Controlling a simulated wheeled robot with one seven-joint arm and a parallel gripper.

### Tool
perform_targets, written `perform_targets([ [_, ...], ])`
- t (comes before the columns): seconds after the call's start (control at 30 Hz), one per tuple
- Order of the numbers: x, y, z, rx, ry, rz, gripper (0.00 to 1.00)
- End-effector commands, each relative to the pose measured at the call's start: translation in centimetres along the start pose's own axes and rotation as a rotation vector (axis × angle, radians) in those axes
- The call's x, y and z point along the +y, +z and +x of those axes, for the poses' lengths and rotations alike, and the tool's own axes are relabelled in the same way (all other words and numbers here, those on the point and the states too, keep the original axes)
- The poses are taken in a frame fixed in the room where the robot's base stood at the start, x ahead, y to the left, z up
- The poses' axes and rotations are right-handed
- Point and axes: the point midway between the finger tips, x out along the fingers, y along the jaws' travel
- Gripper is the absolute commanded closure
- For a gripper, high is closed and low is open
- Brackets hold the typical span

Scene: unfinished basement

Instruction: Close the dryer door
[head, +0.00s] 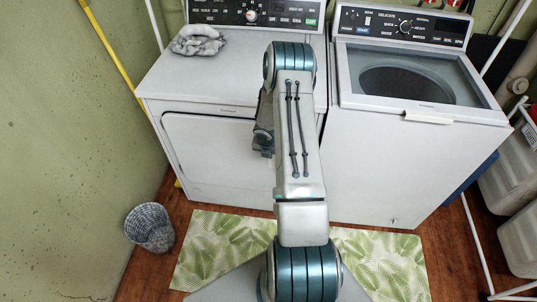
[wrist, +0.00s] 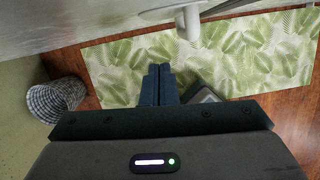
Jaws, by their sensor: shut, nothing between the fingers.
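The white dryer (head: 230,192) stands on the left in the head view, with its control panel at the back. Its door (head: 205,150) is on the front face and looks flush or nearly so; I cannot tell if a small gap remains. My arm covers the door's right side. My gripper (head: 267,152) is in front of the dryer near that side, partly hidden by my arm. In the wrist view my gripper (wrist: 158,72) has its two dark fingers together and empty, above the leaf-print mat. I cannot tell whether it touches the door.
A top-loading washer (head: 365,170) stands to the right of the dryer. A woven basket (head: 150,228) stands on the floor at left. A leaf-print mat (head: 215,245) lies in front of the machines. White bins (head: 505,180) are at right.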

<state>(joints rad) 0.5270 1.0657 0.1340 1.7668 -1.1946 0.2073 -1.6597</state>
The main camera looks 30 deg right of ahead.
Motion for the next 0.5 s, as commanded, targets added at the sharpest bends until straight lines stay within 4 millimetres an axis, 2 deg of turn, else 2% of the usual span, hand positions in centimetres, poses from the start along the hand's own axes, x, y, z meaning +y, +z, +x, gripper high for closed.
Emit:
perform_targets([
  [0.27,0.0,-0.7,0.1,-0.001,-0.001,-0.001,1.00],
  [0.5,-0.3,-3.1,-0.2,-0.002,-0.003,0.009,1.00],
])
